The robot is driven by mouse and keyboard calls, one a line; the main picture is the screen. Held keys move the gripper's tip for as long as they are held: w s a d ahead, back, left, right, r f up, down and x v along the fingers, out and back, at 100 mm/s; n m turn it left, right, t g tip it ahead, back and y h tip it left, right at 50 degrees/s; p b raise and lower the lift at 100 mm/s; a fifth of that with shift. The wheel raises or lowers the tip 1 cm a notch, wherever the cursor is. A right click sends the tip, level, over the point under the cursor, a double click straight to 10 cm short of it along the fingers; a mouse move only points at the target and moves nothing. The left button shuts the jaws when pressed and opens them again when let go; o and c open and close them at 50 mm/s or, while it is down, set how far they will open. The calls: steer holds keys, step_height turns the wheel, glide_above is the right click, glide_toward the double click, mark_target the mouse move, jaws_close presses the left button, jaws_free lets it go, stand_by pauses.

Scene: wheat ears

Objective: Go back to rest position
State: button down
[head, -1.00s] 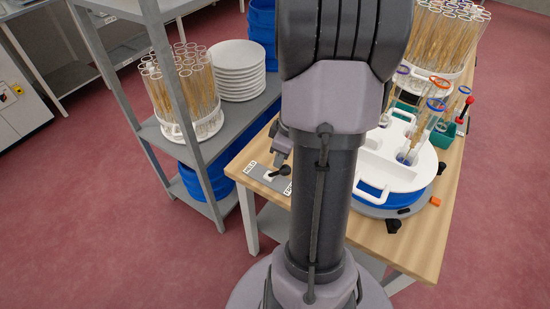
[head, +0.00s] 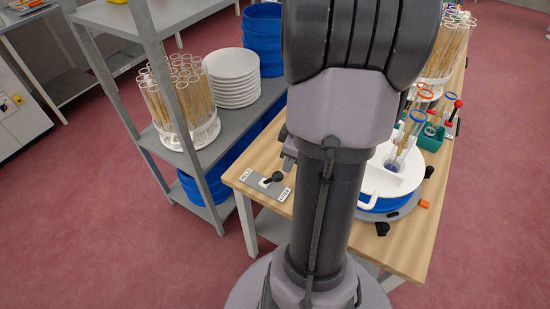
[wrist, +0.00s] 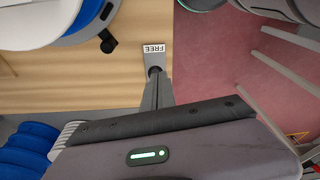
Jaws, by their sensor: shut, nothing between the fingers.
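My gripper (wrist: 157,86) is shut and empty in the wrist view, its narrow fingers pointing toward the switch plate. In the head view only a small grey part of the gripper (head: 289,150) shows beside my arm, above and behind the plate. The grey switch plate (head: 262,187) lies on the near left corner of the wooden table and carries HOLD and FREE labels. Its black-knobbed lever (head: 274,178) appears apart from the gripper in the head view. In the wrist view the fingertips overlap the black knob (wrist: 154,71), below the FREE label. My arm hides much of the table's middle.
On the wooden table (head: 408,245), a white-topped blue round holder (head: 385,190) carries tubes with wheat ears. A green rack (head: 432,137) stands behind it. The grey shelf (head: 232,125) at left holds a tube rack (head: 205,135) and stacked white plates (head: 233,78). Red floor lies open at right.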

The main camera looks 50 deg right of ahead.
steer(key=shift+s+d+r, duration=0.1)
steer(key=shift+s+r, duration=0.15)
steer(key=shift+s, duration=0.2)
steer(key=shift+s+r, duration=0.2)
steer(key=shift+s, duration=0.25)
steer(key=w+a+r+m+t, duration=0.1)
steer(key=w+a+r+m, duration=0.1)
steer(key=w+a+r, duration=0.7)
steer(key=s+a+r+m+t, duration=0.1)
steer(key=s+a+r+m, duration=0.1)
steer(key=a, duration=1)
steer(key=s+a+r+m+t+y, duration=0.1)
steer(key=s+a+r+m, duration=0.2)
steer(key=a, duration=0.9)
step_height(320, 180, up, 3)
steer(key=shift+s+a+t, duration=0.35)
steer(key=shift+s+t, duration=0.05)
steer(key=shift+s, duration=0.1)
